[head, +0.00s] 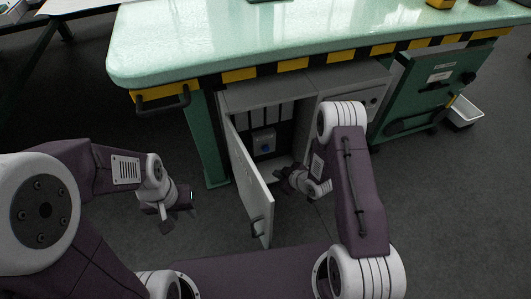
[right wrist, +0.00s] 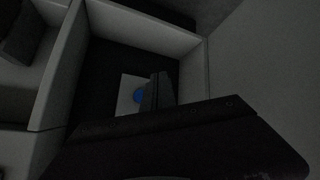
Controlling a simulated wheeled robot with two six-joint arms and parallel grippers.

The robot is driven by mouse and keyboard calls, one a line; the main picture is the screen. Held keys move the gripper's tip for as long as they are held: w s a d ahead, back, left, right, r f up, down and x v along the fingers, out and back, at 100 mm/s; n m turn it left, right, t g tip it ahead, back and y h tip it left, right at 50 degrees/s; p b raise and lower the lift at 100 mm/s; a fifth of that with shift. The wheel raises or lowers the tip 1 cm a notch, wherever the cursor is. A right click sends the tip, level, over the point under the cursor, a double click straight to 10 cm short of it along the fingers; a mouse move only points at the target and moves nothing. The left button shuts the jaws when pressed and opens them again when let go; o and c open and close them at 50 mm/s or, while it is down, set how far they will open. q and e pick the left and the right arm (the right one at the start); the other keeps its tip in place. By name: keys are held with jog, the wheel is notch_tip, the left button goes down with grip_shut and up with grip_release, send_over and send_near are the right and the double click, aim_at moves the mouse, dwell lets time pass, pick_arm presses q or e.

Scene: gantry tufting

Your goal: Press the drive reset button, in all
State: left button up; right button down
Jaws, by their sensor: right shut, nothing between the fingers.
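A blue round button (head: 265,149) sits on a grey box (head: 263,140) inside the open cabinet (head: 267,92) under the workbench. In the right wrist view the blue button (right wrist: 139,96) shows on a pale plate, partly covered by my gripper finger. My right gripper (head: 284,174) is shut and empty, at the cabinet opening, below and to the right of the button in the head view. In the dark wrist view I cannot tell whether it touches the button. My left gripper (head: 180,214) hangs empty left of the cabinet door; its finger gap is unclear.
The cabinet door (head: 250,185) stands swung open between my two grippers. The green workbench (head: 300,35) with a striped edge is overhead. A green unit (head: 427,85) and a white tray (head: 465,112) stand to the right. The floor left of the door is clear.

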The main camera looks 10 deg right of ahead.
aim_at(266, 149)
jog(key=shift+r, duration=0.1)
jog(key=w+a, duration=0.1)
jog(key=w, duration=0.7)
jog(key=shift+w+a+p, duration=0.35)
dwell(1.9)
jog(key=shift+w+a, duration=0.1)
jog(key=shift+w, duration=0.3)
